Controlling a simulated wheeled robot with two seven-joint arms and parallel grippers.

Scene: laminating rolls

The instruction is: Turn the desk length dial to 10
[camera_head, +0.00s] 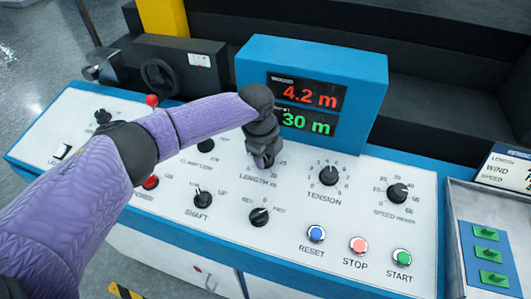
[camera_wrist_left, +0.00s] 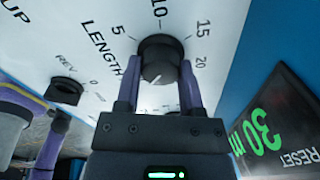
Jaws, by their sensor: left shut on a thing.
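The length dial (camera_wrist_left: 160,52) is a black round knob on the white desk panel (camera_head: 225,235). Numbers 5, 10, 15 and 20 show around it in the left wrist view, with the word LENGTH beside it. My left gripper (camera_head: 263,160) reaches down over the dial from above and hides most of it in the head view. In the left wrist view its two fingers (camera_wrist_left: 158,82) are shut on the dial, one on each side. A short white mark on the knob points away from the 10. The display (camera_head: 305,105) reads 4.2 m in red and 30 m in green.
The tension dial (camera_head: 328,175) and a speed dial (camera_head: 397,193) sit to the right. Shaft (camera_head: 203,199) and REV/FWD (camera_head: 259,217) knobs sit in front. Blue reset (camera_head: 316,233), red stop (camera_head: 358,245) and green start (camera_head: 402,257) buttons line the front edge.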

